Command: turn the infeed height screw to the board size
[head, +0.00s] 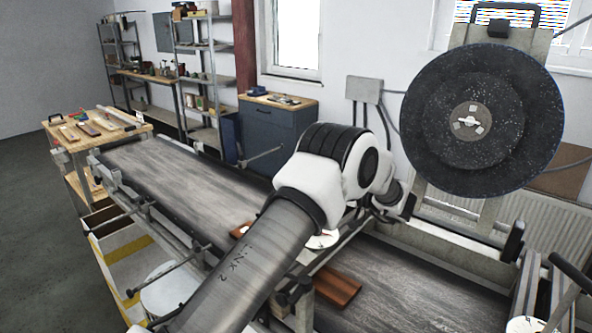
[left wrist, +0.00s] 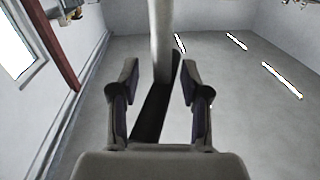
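One arm of mine crosses the middle of the head view, and its far end reaches toward the large black disc; no fingers can be made out there. In the left wrist view my left gripper (left wrist: 160,70) has its two fingers apart, with a pale post (left wrist: 161,40) and a dark strip showing between or beyond them; contact cannot be told. A white dial (head: 323,240) with a red mark is partly hidden by my arm. A reddish-brown board (head: 336,287) lies on the conveyor (head: 395,290). I cannot make out the infeed height screw for certain.
The large black disc (head: 440,130) stands upright at the right. A worktable (head: 68,136) with several boards is at the left. Shelves and a blue cabinet (head: 278,135) stand at the back. Thin rods (head: 165,275) jut out on the conveyor's left side. Floor at far left is clear.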

